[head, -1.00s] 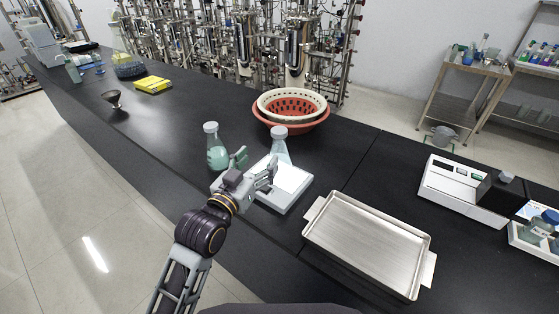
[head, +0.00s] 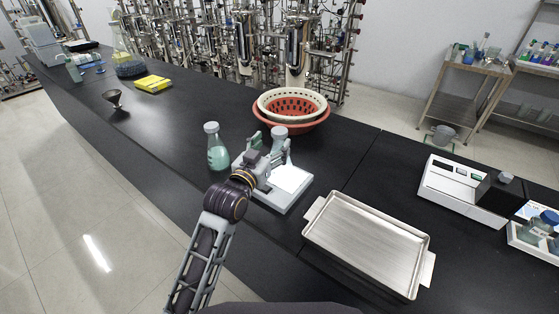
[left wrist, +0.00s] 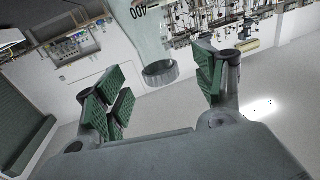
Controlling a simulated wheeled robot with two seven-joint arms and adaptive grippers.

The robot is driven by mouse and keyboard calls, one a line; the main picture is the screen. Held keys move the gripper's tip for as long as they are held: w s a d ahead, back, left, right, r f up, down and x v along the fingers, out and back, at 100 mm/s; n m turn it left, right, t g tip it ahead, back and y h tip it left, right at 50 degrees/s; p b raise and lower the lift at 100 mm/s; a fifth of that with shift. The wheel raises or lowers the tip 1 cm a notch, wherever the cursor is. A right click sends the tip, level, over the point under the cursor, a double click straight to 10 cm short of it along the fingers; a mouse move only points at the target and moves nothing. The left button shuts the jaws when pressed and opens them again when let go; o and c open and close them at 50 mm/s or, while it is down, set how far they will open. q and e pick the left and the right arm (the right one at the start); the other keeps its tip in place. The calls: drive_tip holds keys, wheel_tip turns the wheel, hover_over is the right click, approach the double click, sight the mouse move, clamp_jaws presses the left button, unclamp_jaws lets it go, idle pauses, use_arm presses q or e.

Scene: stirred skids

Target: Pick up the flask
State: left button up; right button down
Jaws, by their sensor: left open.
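A clear flask with a grey cap (head: 279,132) stands on a white-topped stirrer plate (head: 293,180) on the black bench. My left gripper (head: 272,150) is open at this flask, with one finger on its left and the other in front and to the right. The gripper hides much of the flask's body. In the left wrist view the flask (left wrist: 150,38), marked 400, shows with its cap down, between the open fingers (left wrist: 162,88); contact cannot be told. A second flask with green liquid (head: 217,154) stands left of the gripper.
A metal tray (head: 367,243) lies right of the stirrer plate. Red and white baskets (head: 291,122) stand behind it. A white instrument (head: 462,190) is at the far right. The bench is clear left of the green flask, up to a dark funnel-shaped cup (head: 113,98).

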sight(276, 141)
use_arm(q)
drive_tip(key=shift+w+d, duration=0.1)
drive_tip(key=shift+w, duration=0.15)
use_arm(e)
drive_tip(key=shift+s, duration=0.55)
use_arm(q)
drive_tip(key=shift+w, duration=0.1)
drive_tip(key=shift+x, duration=1.2)
drive_tip(key=shift+p+x, duration=0.3)
drive_tip(key=shift+x, duration=0.95)
drive_tip(key=shift+d+f, duration=0.15)
use_arm(e)
drive_tip(key=shift+w+a+r, duration=0.25)
drive_tip(key=shift+w+a, duration=0.25)
drive_tip(key=shift+w, duration=0.05)
